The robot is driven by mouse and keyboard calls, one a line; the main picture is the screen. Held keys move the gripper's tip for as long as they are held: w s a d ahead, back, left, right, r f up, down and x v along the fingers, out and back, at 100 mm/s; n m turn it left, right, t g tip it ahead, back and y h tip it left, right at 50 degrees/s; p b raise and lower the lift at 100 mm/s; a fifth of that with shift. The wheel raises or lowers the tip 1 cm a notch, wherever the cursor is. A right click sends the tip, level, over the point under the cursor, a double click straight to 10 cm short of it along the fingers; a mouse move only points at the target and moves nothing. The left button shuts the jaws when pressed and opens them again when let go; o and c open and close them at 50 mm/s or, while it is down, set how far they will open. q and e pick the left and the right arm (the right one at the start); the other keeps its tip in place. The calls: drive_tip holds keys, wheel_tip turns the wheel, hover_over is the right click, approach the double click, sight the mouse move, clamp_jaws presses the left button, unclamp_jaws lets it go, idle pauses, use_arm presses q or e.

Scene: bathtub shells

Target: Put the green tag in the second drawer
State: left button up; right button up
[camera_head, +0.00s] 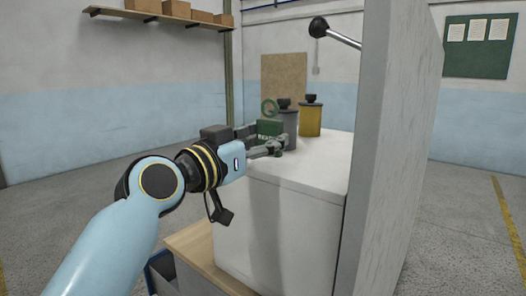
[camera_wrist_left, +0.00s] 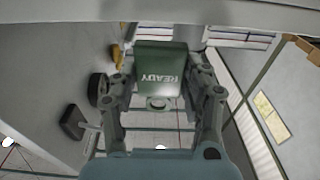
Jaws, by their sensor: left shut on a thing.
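The green tag (camera_head: 270,127) is a small block with a ring (camera_head: 269,107) on top. My left gripper (camera_head: 268,142) is shut on it and holds it above the far left part of a white cabinet top. In the left wrist view the tag (camera_wrist_left: 162,62) sits between both fingers of the gripper (camera_wrist_left: 160,88), and its face reads READY upside down. No drawer front can be made out in either view. My right gripper is not in view.
A grey canister (camera_head: 288,124) and a yellow canister (camera_head: 310,120) stand on the white cabinet (camera_head: 285,222), just beyond the tag. A tall grey panel (camera_head: 395,150) rises at its right. A black-knobbed lever (camera_head: 319,27) sticks out leftward. A wooden ledge (camera_head: 196,250) is below.

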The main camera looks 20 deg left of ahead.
use_arm(q)
drive_tip(key=shift+f, duration=1.1)
drive_tip(key=shift+f, duration=0.15)
drive_tip(key=o, duration=1.2)
drive_tip(key=shift+c, duration=0.2)
